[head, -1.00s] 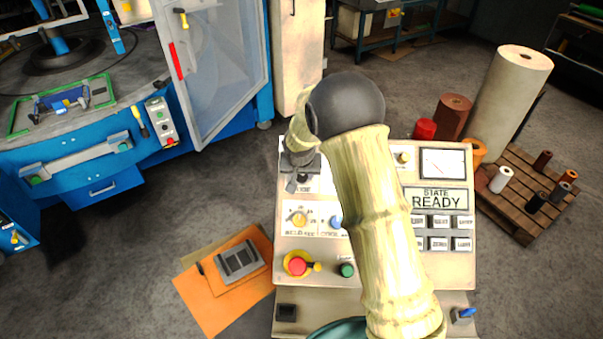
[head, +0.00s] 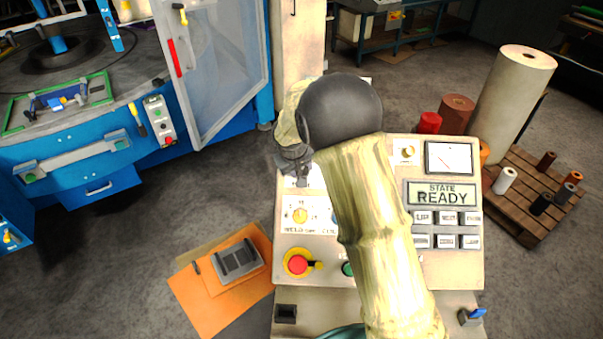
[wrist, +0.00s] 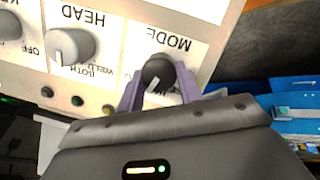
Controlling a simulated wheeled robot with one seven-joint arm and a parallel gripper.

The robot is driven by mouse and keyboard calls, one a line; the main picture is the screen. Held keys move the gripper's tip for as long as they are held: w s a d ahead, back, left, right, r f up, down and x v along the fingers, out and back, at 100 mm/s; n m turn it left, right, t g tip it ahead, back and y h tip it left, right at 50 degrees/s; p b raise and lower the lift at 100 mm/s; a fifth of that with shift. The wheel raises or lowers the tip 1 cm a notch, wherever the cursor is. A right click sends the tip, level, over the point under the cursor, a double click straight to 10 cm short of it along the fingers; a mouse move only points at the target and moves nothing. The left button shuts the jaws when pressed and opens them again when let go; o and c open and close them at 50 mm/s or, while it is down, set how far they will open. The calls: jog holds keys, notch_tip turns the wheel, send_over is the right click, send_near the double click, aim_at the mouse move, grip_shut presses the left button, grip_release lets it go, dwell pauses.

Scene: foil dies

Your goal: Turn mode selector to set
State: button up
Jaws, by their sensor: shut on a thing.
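The mode selector (wrist: 157,72) is a round black knob with a white pointer line, under the upside-down word MODE in the wrist view. Its line points toward my gripper's palm in that view. My gripper (wrist: 159,80) is shut on the knob, with one purple finger on each side. The position words around the knob are mostly covered by the gripper, so I cannot read its setting. In the head view my gripper (head: 301,172) is at the console's upper left, and my arm hides much of the panel (head: 450,268).
A pale HEAD knob (wrist: 71,46) sits beside the mode selector in the wrist view. A red button (head: 298,264) on yellow is at the panel's lower left. A pallet (head: 528,215) with rolls stands right of the console.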

jog(key=n+b, duration=0.1)
jog(key=n, duration=0.1)
jog(key=n+b, duration=0.2)
jog(key=n+t+h+b, duration=0.1)
jog(key=n, duration=0.1)
jog(key=shift+s+a+f, duration=0.1)
jog(key=shift+a+f, duration=0.05)
jog(key=shift+f, duration=0.1)
jog(key=n+t+b, duration=0.1)
jog(key=n+b, duration=0.2)
jog(key=n, duration=0.2)
jog(key=shift+s+n+b, duration=0.15)
jog(key=shift+n+b, duration=0.25)
jog(key=shift+r, duration=0.1)
jog(key=o, duration=1)
jog(key=b+v, duration=0.3)
jog(key=v, duration=1.4)
jog(key=shift+s+a, duration=0.2)
jog(key=shift+a, duration=0.15)
